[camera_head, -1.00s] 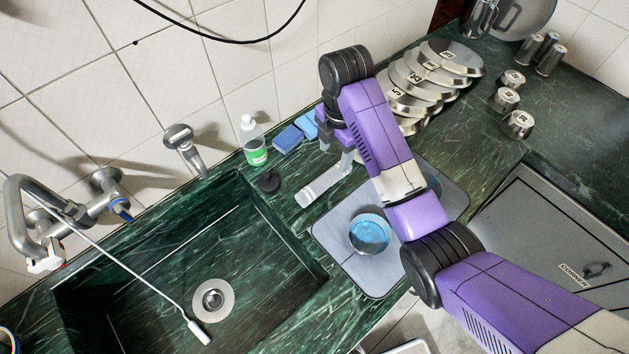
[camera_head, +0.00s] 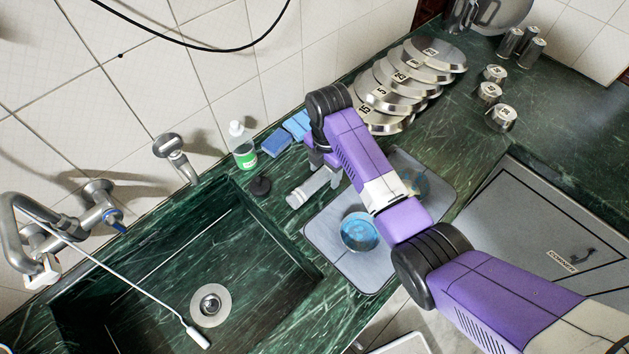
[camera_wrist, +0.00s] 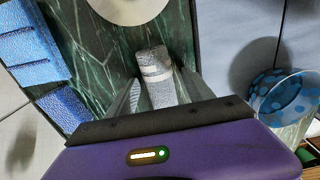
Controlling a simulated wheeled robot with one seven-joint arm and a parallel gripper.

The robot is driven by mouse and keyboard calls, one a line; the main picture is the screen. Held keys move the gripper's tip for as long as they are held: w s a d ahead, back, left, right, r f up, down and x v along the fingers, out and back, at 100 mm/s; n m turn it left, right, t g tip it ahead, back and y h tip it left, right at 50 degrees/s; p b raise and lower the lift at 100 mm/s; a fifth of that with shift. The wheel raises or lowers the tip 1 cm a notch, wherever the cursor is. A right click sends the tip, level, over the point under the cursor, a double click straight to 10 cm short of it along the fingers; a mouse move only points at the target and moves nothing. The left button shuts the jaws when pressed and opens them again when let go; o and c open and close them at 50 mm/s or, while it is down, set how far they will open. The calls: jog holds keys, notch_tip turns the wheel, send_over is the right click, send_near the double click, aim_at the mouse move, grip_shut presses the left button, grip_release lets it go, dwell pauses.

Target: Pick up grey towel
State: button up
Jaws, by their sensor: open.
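The grey towel (camera_head: 308,190) is a small light-grey roll lying on the green counter at the left edge of the grey mat. In the wrist view the towel (camera_wrist: 156,78) has pale bands across it, and its near end is hidden by my gripper body. My gripper (camera_head: 325,170) is pointed down at the towel's far end in the head view. In the wrist view my gripper (camera_wrist: 157,98) is open, with one finger on each side of the towel. I cannot tell whether the fingers touch it.
A grey mat (camera_head: 372,283) holds a blue-patterned bowl (camera_head: 360,232). Blue sponges (camera_head: 277,142), a green-labelled bottle (camera_head: 243,150) and a black stopper (camera_head: 260,186) lie left of my gripper. Stacked metal lids (camera_head: 385,121) stand close behind. The sink (camera_head: 190,250) is at left.

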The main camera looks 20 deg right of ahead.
grip_shut()
dwell(0.3)
